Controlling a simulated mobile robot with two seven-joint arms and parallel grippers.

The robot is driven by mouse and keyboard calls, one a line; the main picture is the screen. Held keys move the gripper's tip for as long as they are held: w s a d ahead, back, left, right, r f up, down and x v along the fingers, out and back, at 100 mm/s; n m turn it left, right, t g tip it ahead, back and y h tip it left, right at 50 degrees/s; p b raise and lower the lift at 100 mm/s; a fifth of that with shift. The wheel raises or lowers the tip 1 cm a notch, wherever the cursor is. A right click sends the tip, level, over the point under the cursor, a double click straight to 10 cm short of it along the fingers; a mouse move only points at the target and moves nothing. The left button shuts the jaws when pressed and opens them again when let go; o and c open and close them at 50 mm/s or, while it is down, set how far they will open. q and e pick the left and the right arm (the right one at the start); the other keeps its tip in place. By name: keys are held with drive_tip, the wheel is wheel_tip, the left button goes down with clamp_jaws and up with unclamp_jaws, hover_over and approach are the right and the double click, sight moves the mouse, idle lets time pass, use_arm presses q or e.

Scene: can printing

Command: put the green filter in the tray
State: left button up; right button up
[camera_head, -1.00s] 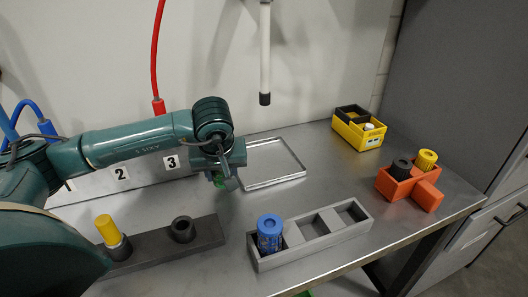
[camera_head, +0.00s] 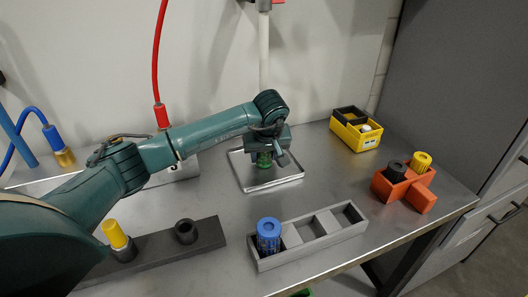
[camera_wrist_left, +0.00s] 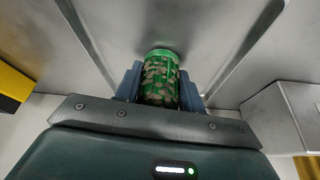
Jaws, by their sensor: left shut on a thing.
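The green filter (camera_head: 264,160) is a green cylinder held under my left gripper (camera_head: 268,152) in the head view. In the left wrist view the filter (camera_wrist_left: 160,80) sits between the two fingers of the gripper (camera_wrist_left: 160,88), which is shut on it. The shallow metal tray (camera_head: 275,183) lies on the bench at the back, and the filter is over its inner area. I cannot tell whether the filter touches the tray floor. The tray's rim also shows in the left wrist view (camera_wrist_left: 243,45). My right gripper is not in view.
A grey three-slot holder (camera_head: 310,250) with a blue filter (camera_head: 269,236) stands in front. A dark block (camera_head: 160,248) with a yellow-topped piece (camera_head: 116,235) is at left. An orange holder (camera_head: 417,196) and a yellow-black box (camera_head: 352,138) stand at right. A white pipe (camera_head: 264,50) hangs behind the tray.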

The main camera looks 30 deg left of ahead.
use_arm(q)
drive_tip(key=shift+f, duration=0.2)
drive_tip(key=o, duration=1.1)
drive_tip(key=shift+r, duration=0.1)
